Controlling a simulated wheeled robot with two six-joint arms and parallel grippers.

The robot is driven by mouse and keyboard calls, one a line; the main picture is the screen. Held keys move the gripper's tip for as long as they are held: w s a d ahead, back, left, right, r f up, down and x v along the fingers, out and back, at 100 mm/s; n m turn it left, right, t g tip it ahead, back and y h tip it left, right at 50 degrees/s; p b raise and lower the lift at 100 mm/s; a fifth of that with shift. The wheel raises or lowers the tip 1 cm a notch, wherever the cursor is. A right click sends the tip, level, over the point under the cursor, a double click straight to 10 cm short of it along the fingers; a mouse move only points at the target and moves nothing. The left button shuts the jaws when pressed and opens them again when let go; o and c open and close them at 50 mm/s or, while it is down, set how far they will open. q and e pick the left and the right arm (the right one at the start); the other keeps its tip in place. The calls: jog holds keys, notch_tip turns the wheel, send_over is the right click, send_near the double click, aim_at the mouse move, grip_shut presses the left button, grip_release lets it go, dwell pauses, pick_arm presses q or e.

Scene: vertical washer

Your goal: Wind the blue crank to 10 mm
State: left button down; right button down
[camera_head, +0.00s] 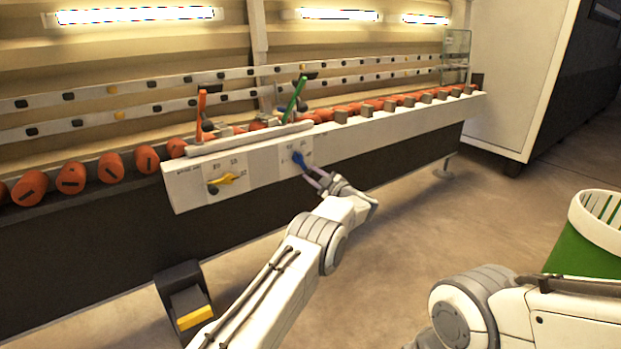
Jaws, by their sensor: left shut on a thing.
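The blue crank (299,159) sits on the right part of the white control panel (262,178) on the machine's front. Dial marks show around it but are too small to read. My left gripper (308,170) is at the crank, its fingers shut on it; the fingertips partly cover it. A yellow crank (222,182) with its own dial is on the same panel, to the left. My right arm shows at the lower right; its gripper is out of view.
An orange lever (201,115) and a green lever (293,99) stand above the panel. Orange rollers (70,178) line the conveyor. A pedal with a yellow plate (195,317) is on the floor below. A green and white bin (597,228) stands at right. The floor between is clear.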

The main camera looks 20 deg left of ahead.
pick_arm(q)
jog(key=shift+w+d, duration=0.1)
dwell(0.4)
jog(key=c, duration=0.6)
grip_release()
jog(key=shift+d, duration=0.1)
jog(key=shift+s+d+r+p, duration=0.15)
jog(key=shift+s+d+p, duration=0.1)
jog(key=shift+p, duration=0.1)
jog(key=shift+p+v, duration=2.35)
jog(key=shift+v, duration=2.5)
jog(key=shift+a, duration=0.1)
